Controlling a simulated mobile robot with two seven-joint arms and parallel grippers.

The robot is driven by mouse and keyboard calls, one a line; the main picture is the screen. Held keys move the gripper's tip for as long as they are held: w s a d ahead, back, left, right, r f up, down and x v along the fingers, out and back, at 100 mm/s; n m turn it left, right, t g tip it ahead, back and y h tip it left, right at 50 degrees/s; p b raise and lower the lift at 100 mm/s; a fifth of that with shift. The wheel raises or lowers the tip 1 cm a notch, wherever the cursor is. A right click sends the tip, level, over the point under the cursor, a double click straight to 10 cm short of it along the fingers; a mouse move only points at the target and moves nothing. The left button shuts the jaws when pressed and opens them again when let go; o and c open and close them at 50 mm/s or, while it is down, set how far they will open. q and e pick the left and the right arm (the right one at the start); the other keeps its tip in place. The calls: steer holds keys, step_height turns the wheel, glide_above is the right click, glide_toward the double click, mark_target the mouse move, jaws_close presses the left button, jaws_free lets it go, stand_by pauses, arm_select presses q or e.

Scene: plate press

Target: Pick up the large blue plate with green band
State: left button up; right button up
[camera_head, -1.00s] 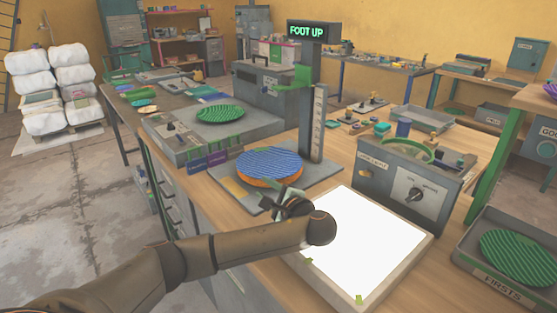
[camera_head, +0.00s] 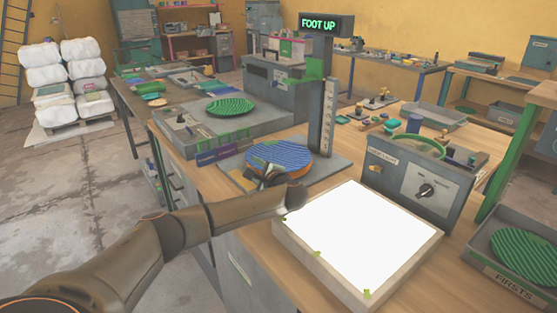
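A large round blue plate (camera_head: 282,154) with a ribbed top and an orange edge lies on the flat grey base (camera_head: 325,170) of the upright gauge stand. I cannot make out a green band on it. My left gripper (camera_head: 267,174) is at the near side of this plate, overlapping its near rim in the head view. The gripper is small and dark here, and my wrist partly hides it. I cannot tell whether its fingers touch the plate or are closed. My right gripper is not in view.
A lit white panel (camera_head: 365,236) lies right of my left arm, with a grey control box (camera_head: 415,178) behind it. The gauge post (camera_head: 328,118) rises behind the plate. Green plates lie on the press (camera_head: 231,107) and in the FIRSTS tray (camera_head: 527,257).

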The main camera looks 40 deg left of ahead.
arm_select(q)
steer(key=shift+c, duration=0.3)
jaws_close()
stand_by(1.1)
